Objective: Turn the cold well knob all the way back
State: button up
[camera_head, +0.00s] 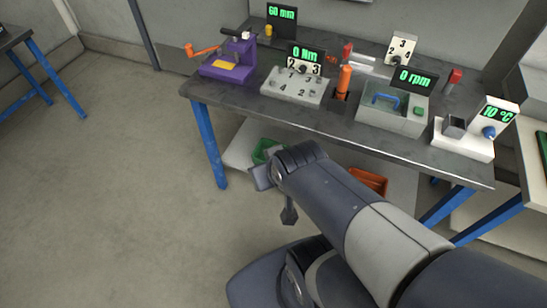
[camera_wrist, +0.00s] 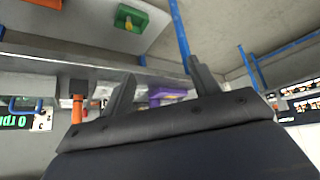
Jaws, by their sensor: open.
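The cold well (camera_head: 463,149) is a white unit at the right end of the bench in the head view. Its display reads 10 °C. My gripper (camera_head: 274,188) hangs in front of the bench, far left of the knob and lower than the bench top. In the wrist view my gripper (camera_wrist: 162,66) shows two spread dark fingers with nothing between them. The cold well cannot be made out in the wrist view.
The bench (camera_head: 350,133) holds a purple fixture (camera_head: 228,68), a 0 Nm dial unit (camera_head: 296,86) and a 0 rpm box (camera_head: 392,108) left of the cold well. Green (camera_head: 262,150) and orange (camera_head: 368,181) bins sit on the lower shelf. The floor at left is clear.

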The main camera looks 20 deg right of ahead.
aim_at(489, 132)
jog(key=z, duration=2.1)
